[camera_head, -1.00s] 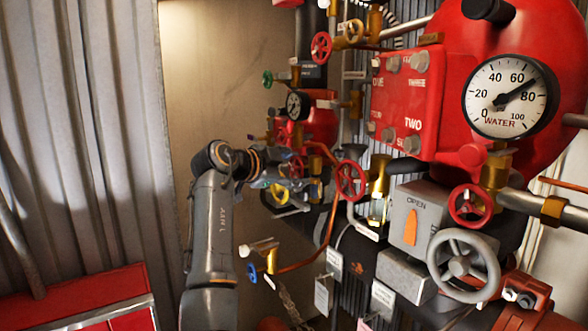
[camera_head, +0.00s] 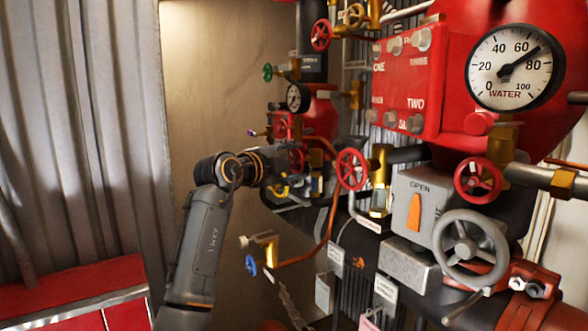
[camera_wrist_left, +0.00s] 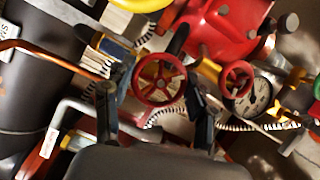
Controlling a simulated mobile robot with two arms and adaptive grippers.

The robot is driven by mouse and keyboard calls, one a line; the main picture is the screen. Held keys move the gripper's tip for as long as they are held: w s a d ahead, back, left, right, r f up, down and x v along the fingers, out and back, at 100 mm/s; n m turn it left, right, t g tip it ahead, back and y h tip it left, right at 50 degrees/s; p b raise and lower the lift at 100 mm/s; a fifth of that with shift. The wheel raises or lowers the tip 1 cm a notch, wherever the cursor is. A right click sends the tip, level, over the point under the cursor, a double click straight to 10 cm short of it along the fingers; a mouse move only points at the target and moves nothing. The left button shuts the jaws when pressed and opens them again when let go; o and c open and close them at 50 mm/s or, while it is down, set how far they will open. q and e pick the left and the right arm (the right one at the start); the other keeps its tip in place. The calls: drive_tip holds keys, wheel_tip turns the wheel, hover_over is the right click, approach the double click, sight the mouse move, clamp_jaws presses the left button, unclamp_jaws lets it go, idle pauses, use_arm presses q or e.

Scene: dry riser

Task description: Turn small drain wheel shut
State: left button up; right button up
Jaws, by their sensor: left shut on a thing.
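My left gripper (camera_head: 298,170) reaches in among the valves at the middle of the head view. In the left wrist view its two fingers (camera_wrist_left: 153,90) stand on either side of a small red handwheel (camera_wrist_left: 158,80), shut on it. In the head view this wheel is mostly hidden behind the gripper and other fittings. No label naming the drain wheel is readable, so I cannot confirm it by text. My right gripper is not in view.
A larger red wheel (camera_head: 352,169) is close right of the gripper. The grey handwheel (camera_head: 470,250) and water gauge (camera_head: 516,67) are at right.

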use_arm(q)
drive_tip(key=shift+f+m+b, duration=0.15)
drive_tip(key=shift+m+b, duration=0.2)
drive_tip(key=shift+m, duration=0.15)
drive_tip(key=shift+t, duration=0.3)
drive_tip(key=o, duration=0.9)
drive_tip(key=shift+d, duration=0.1)
drive_tip(key=shift+s, duration=0.1)
